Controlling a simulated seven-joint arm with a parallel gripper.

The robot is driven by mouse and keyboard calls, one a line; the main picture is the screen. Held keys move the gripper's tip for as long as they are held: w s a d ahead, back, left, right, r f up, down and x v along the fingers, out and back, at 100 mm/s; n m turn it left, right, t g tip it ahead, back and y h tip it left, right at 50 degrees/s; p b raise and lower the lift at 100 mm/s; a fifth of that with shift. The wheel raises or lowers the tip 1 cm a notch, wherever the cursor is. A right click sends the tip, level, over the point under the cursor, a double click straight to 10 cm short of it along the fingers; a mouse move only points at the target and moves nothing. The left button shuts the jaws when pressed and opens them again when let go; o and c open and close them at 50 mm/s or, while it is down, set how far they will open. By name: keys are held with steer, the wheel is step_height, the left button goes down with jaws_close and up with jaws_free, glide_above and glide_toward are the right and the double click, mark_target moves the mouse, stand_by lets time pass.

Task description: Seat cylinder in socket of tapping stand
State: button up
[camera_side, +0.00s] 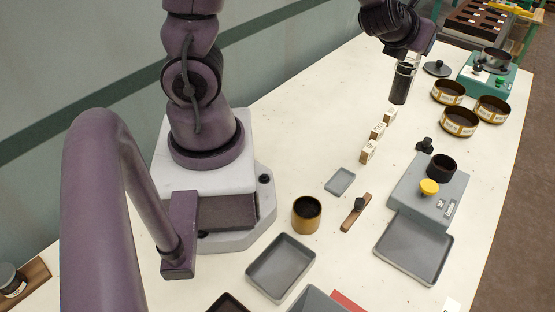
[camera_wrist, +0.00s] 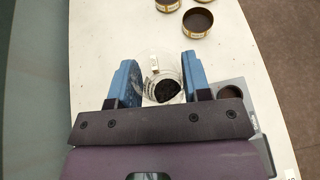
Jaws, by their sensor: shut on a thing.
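My gripper (camera_side: 406,60) is at the top right of the side view, shut on a cylinder (camera_side: 401,86). The cylinder hangs upright above the table, clear at its upper end and dark below. In the wrist view the cylinder (camera_wrist: 163,90) sits between the two blue fingers, with dark content inside a clear rim. The grey tapping stand (camera_side: 408,193) is on the table, with a dark round socket (camera_side: 441,167) and a yellow knob (camera_side: 429,187). The cylinder is apart from the socket. The stand (camera_wrist: 240,90) shows partly at the right in the wrist view.
Several labelled round pans (camera_side: 459,122) stand behind the tapping stand, near a green device (camera_side: 487,76). Small white numbered blocks (camera_side: 368,151) stand below the cylinder. A grey tray (camera_side: 415,250) lies before the stand. A brown cup (camera_side: 306,214) and other trays (camera_side: 281,268) are nearer.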

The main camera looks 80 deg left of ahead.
steer(key=s+a+f+n+g+y, duration=0.4)
steer(key=s+a+n+g, duration=0.2)
steer(key=a, duration=0.2)
steer(key=s+a+f+n+g+h, duration=0.1)
steer(key=s+f+n+g+h, duration=0.3)
steer(key=s+n+g, duration=0.45)
steer(key=s+a+f+n+g+h, duration=0.1)
steer(key=s+f+n+g+h, duration=0.2)
steer(key=s+n+g, duration=0.6)
steer(key=s+d+f+n+t+h, duration=0.15)
steer(key=d+n+t+h, duration=0.45)
steer(key=d+n+h, duration=0.75)
steer(key=w+d+r+n+t+h, duration=0.1)
steer(key=w+r+n+t+h, duration=0.3)
steer(key=w+n+t, duration=0.75)
step_height(320, 180, down, 7)
steer(key=s+n+t, duration=0.1)
steer(key=s+n, duration=0.1)
steer(key=shift+d+y, duration=0.2)
steer(key=shift+y, duration=0.25)
steer(key=shift+n, duration=0.25)
